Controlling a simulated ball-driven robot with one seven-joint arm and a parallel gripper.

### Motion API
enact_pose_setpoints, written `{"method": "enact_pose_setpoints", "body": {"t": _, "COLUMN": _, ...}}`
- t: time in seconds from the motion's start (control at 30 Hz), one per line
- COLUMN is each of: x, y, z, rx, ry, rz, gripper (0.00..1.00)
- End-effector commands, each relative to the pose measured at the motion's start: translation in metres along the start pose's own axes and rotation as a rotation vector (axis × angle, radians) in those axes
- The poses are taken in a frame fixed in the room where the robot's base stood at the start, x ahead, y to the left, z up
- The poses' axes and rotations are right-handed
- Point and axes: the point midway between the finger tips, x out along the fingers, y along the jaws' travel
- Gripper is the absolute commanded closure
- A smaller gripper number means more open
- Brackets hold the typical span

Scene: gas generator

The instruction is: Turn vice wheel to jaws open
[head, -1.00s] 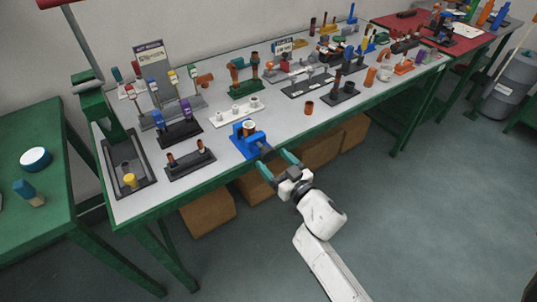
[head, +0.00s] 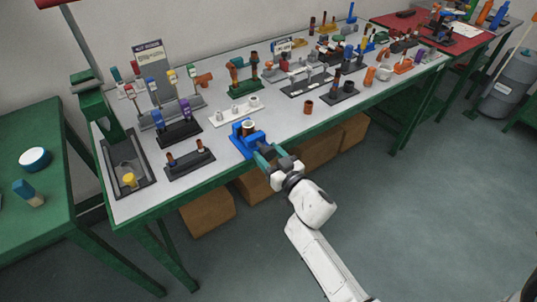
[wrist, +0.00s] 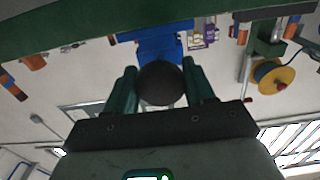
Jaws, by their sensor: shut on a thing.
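The blue vice (head: 244,139) stands at the front edge of the grey-topped bench, with a round brown and white piece in its top. My gripper (head: 266,155) is at the front of the vice, with its green fingers reaching to the bench edge. In the wrist view the dark round vice wheel (wrist: 161,84) sits between the two green fingers of my gripper (wrist: 160,88), below the blue vice body (wrist: 160,47). The fingers are shut on the wheel, one on each side. In the head view the wheel is hidden by my gripper.
A dark rack (head: 189,160) stands left of the vice and a white rack (head: 236,111) stands behind it. A small copper-coloured cup (head: 308,107) is to the right. Cardboard boxes (head: 208,212) sit under the bench. The floor in front is clear.

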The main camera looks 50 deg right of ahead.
Motion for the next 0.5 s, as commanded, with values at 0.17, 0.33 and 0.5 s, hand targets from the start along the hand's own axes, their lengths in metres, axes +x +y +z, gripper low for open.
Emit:
{"method": "enact_pose_setpoints", "body": {"t": 0.17, "x": -0.0001, "y": 0.0, "z": 0.0001, "rx": 0.0, "ry": 0.0, "rz": 0.0, "gripper": 0.76}}
{"method": "enact_pose_setpoints", "body": {"t": 0.33, "x": -0.0002, "y": 0.0, "z": 0.0001, "rx": -0.008, "ry": 0.0, "rz": 0.0, "gripper": 0.77}}
{"method": "enact_pose_setpoints", "body": {"t": 0.5, "x": -0.0002, "y": -0.0001, "z": 0.0002, "rx": -0.053, "ry": 0.0, "rz": 0.0, "gripper": 0.77}}
